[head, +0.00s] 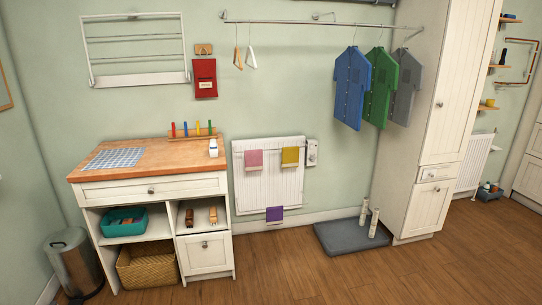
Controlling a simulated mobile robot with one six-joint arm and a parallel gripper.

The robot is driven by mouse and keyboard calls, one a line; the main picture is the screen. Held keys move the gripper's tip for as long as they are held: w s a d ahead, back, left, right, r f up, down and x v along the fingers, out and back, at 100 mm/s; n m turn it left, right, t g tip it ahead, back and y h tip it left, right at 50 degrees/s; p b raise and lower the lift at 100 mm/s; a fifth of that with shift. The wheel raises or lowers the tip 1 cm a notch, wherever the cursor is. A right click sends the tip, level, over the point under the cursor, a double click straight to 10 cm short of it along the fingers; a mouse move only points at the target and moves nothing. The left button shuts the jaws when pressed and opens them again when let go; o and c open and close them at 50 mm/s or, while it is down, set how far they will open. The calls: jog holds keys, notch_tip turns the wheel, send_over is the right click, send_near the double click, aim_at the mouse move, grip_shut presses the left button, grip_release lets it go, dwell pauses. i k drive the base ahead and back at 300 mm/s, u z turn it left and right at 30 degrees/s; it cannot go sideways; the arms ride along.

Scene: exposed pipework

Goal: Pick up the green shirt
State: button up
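The green shirt (379,88) hangs from a hanger on the wall rail (310,22), toward the right end of the rail. It is between a blue shirt (351,86) on its left and a grey shirt (405,90) on its right. The blue shirt overlaps its left edge, and the green shirt overlaps part of the grey one. My gripper is not in view.
A tall white cabinet (437,120) stands just right of the shirts. A dark grey tray (340,237) with two pale upright objects lies below them. A wooden-topped cabinet (160,160) and a radiator (268,185) are to the left. The front floor is clear.

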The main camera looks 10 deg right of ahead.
aim_at(384, 77)
jog(key=i, duration=2.05)
jog(key=u, duration=1.25)
jog(key=k, duration=0.15)
jog(key=z, duration=2.9)
jog(key=i, duration=0.9)
jog(key=z, duration=0.05)
